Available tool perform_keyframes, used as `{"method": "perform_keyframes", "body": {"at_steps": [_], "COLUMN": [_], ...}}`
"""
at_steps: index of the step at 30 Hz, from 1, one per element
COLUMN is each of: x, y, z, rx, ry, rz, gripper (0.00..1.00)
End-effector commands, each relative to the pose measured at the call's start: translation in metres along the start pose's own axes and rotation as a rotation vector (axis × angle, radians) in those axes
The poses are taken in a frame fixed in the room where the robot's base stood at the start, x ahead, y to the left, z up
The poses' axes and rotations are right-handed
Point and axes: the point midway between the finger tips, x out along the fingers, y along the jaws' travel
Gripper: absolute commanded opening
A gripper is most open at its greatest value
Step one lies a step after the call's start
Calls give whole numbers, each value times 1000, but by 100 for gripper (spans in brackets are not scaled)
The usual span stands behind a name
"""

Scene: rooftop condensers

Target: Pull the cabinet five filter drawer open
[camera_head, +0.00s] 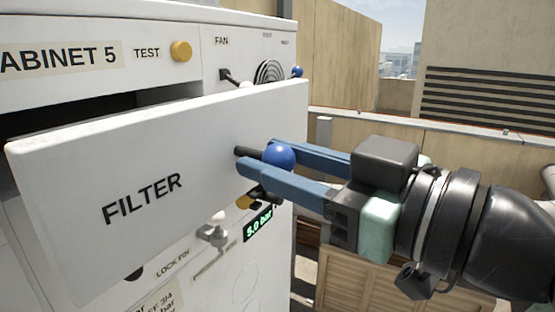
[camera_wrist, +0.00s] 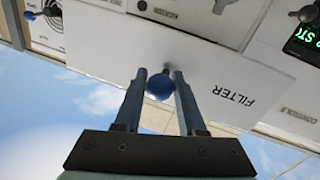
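The white filter drawer front (camera_head: 170,180), lettered FILTER, stands out from cabinet 5 (camera_head: 60,25). A dark gap shows behind its top edge at the left, so the drawer is partly open. A blue ball knob (camera_head: 279,157) on a short black stem sticks out from the right part of the drawer front. My gripper (camera_head: 258,156) has its two blue fingers on either side of the knob and is shut on it. The wrist view shows the knob (camera_wrist: 159,86) between the fingers (camera_wrist: 159,75), which appear to touch it, against the drawer front (camera_wrist: 215,80).
Above the drawer are a yellow TEST button (camera_head: 181,51) and a FAN switch (camera_head: 233,77). A louvred wall (camera_head: 490,100) stands behind at the right.

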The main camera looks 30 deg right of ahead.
Motion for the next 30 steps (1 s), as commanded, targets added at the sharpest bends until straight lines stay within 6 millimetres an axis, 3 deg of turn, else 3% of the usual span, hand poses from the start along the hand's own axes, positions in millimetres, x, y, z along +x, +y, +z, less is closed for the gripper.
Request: {"method": "perform_keyframes", "body": {"at_steps": [1, 6, 20, 25, 30], "x": [0, 0, -2, -21, -59], "y": [0, 0, 0, 1, 0], "z": [-1, 0, 0, 2, 4], "rx": [-1, -1, -1, -3, -5], "ry": [1, 1, 1, 2, 2], "rz": [1, 1, 1, 5, 7], "gripper": [43, 68, 68, 68, 68]}}
